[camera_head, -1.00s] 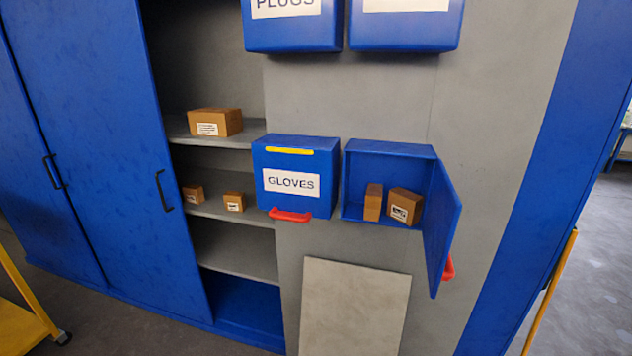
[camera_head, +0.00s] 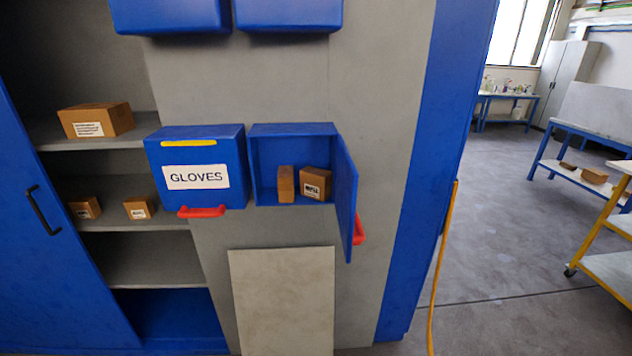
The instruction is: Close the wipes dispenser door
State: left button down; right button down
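An open blue dispenser box (camera_head: 291,129) hangs on the grey wall panel, right of the box labelled GLOVES. Two small brown cartons (camera_head: 286,184) stand inside it. Its blue door (camera_head: 345,205) is swung open on the right side and sticks out toward me. A red handle (camera_head: 359,230) shows at the door's right, on its outer face. The door's label is not visible. Neither of my grippers is in view.
The shut GLOVES dispenser (camera_head: 196,177) with its red handle is just left. Two blue boxes hang above. A pale panel (camera_head: 283,300) is below. Shelves with brown cartons (camera_head: 96,119) are at left. A yellow bar (camera_head: 441,265) and open floor (camera_head: 500,245) lie at right.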

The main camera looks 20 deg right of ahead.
aim_at(350, 228)
jog(key=l, duration=1.4)
jog(key=k+z, duration=0.05)
